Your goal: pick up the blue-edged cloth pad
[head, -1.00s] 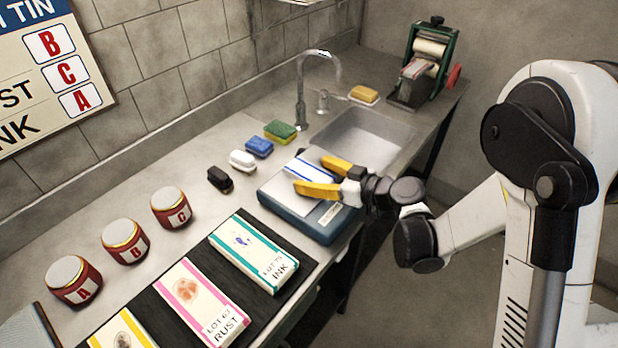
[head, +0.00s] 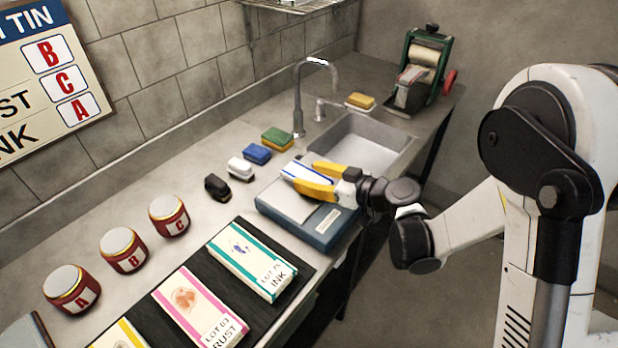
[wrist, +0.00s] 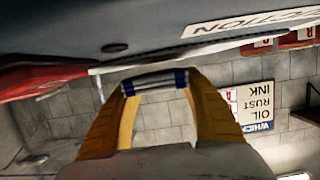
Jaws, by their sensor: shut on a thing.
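The blue-edged cloth pad (head: 304,172) is white with blue stripes. My gripper (head: 309,174) has its two yellow fingers shut on it, one on each side. The pad is held slightly tilted just above the pale top of a blue-grey box (head: 336,228). In the wrist view my gripper (wrist: 155,92) shows both fingers with the white and blue edge of the pad (wrist: 154,82) between their tips. The rest of the pad is hidden in that view.
Black (head: 217,187), white (head: 240,168), blue (head: 257,153) and green-topped (head: 278,139) blocks line the counter left of the box. A sink (head: 362,145) and tap (head: 299,98) lie behind.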

